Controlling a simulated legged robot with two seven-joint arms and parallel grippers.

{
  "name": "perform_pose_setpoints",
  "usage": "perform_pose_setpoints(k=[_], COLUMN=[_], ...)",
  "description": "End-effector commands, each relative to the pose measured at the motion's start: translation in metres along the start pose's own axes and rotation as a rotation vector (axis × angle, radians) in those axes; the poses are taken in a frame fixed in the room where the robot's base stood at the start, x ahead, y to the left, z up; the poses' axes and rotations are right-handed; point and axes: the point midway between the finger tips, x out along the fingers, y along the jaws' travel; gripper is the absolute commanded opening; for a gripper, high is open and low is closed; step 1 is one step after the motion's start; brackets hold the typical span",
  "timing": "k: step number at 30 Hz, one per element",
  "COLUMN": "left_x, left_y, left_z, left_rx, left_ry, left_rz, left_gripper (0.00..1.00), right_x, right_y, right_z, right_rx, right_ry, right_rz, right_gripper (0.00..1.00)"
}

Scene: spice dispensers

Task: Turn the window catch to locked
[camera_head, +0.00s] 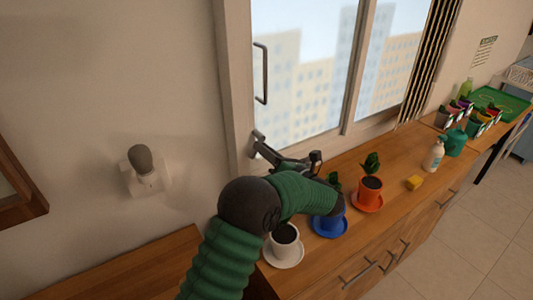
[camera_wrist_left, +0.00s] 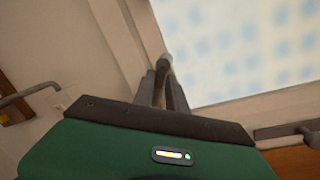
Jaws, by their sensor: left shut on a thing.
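The window catch (camera_head: 256,136) is a small grey fitting on the lower left of the window frame. My left gripper (camera_head: 262,148) reaches it from the right and is shut on it. In the left wrist view, the catch's grey lever (camera_wrist_left: 164,63) shows between the tips of my left gripper (camera_wrist_left: 165,82). The fingers hide part of the catch, so I cannot tell its exact angle. My right gripper is not in view.
A vertical window handle (camera_head: 261,73) is above the catch. A yellow sponge (camera_head: 414,183) lies further right.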

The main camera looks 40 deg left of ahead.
Motion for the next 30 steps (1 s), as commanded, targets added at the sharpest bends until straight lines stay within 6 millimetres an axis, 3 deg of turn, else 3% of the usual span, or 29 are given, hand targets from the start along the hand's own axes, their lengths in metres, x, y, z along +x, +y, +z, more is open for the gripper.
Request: perform_pose_setpoints(k=[13, 14, 18, 30], left_x=[0.002, 0.002, 0.002, -0.008], left_y=[0.002, 0.002, 0.001, 0.001], left_z=[-0.001, -0.001, -0.001, 0.001], left_rx=[0.015, 0.014, 0.014, 0.012], left_ry=[0.0, 0.0, -0.001, -0.004], left_rz=[0.004, 0.004, 0.003, 0.001], left_gripper=[0.0, 0.18, 0.37, 0.39], right_x=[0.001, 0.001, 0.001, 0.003], right_y=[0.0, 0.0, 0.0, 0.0], right_z=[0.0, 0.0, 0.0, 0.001], right_rx=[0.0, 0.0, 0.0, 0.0], right_ry=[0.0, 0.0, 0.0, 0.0], right_rz=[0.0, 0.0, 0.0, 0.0], right_gripper=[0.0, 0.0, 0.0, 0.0])
